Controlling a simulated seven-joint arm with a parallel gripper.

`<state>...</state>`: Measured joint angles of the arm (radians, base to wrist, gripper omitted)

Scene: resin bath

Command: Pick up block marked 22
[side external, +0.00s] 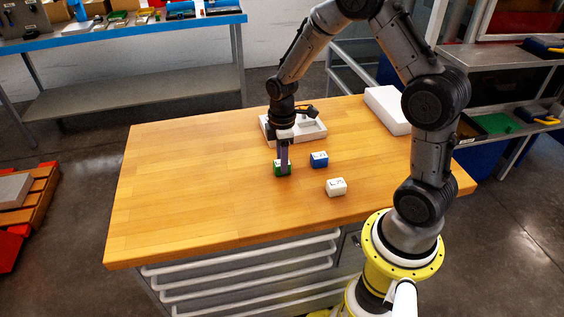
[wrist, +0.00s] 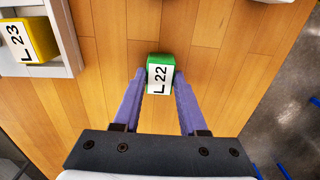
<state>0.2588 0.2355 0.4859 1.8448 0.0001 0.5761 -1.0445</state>
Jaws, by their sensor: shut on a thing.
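The green block marked 22 (wrist: 160,72) has a white label reading "L 22" and sits between the fingertips of my gripper (wrist: 159,80) in the wrist view. My gripper is shut on it, one purple finger on each side. In the side view the green block (side external: 277,169) is at the wooden tabletop, partly hidden by my gripper (side external: 283,166), which points straight down. I cannot tell whether the block touches the table.
A blue block (side external: 319,159) and a white block (side external: 336,187) stand to the right on the table (side external: 190,190). A white tray (side external: 318,133) lies behind; a yellow block marked 23 (wrist: 38,38) is in it. A white box (side external: 388,109) lies back right. The table's left is clear.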

